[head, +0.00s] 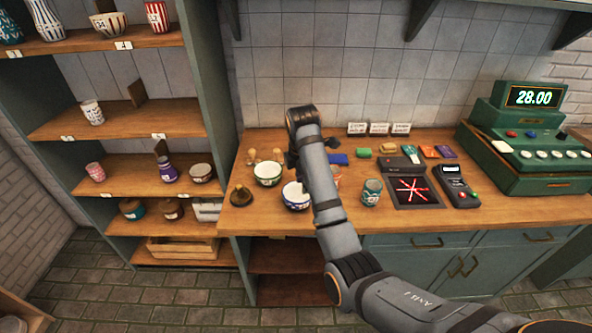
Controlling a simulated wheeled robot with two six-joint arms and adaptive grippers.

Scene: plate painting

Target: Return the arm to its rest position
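My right arm (338,225) comes in from the bottom right and reaches up over the wooden counter. Its wrist bends at the top, and the dark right gripper (293,160) hangs beside the forearm, mostly hidden behind it. The gripper is above the back of the counter, near a green-patterned bowl (268,175) and a blue-and-white bowl (295,196). I cannot tell whether its fingers are open, and I see nothing clearly held. My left gripper is not in view.
A teal patterned cup (371,192), scanner with red lines (412,190), card terminal (456,186) and green cash register (530,140) stand right of the arm. A dark conical object (241,196) is at the counter's left end. A shelf unit (215,80) with pottery stands left.

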